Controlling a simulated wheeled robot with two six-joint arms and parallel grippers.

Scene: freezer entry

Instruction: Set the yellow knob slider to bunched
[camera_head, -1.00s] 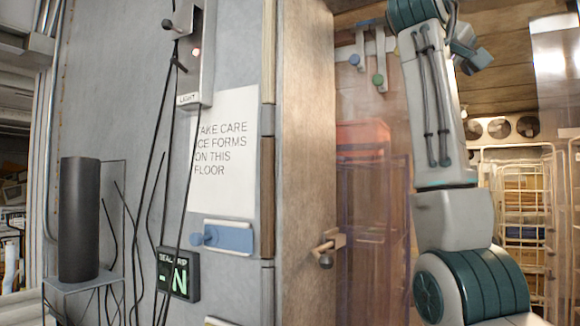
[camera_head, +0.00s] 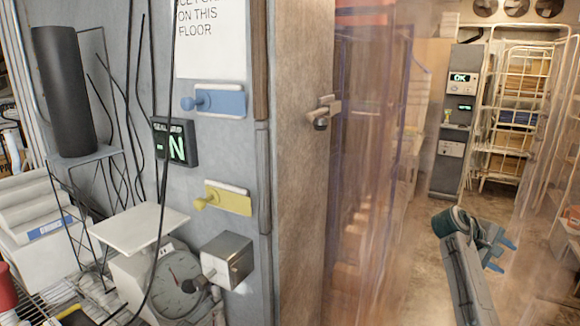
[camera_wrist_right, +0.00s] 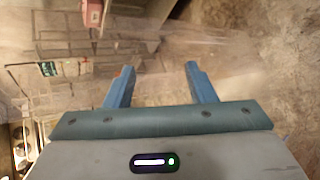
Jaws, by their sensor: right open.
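The yellow knob slider (camera_head: 228,199) is on the grey wall in the head view, below a similar blue slider. Its round yellow knob (camera_head: 201,203) is at the left end of its plate. My right gripper (camera_head: 507,256) is low at the right of the head view, well away from the slider, beyond the door jamb. In the right wrist view its two blue fingers (camera_wrist_right: 160,84) are apart with nothing between them. My left gripper is not in view.
The blue slider (camera_head: 219,101) and a lit display (camera_head: 175,142) are above. A metal box (camera_head: 227,259) and a dial scale (camera_head: 172,287) are below. The wooden jamb (camera_head: 300,170) and clear strip curtain (camera_head: 370,180) stand between my right gripper and the slider. Wire racks (camera_head: 520,120) stand behind.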

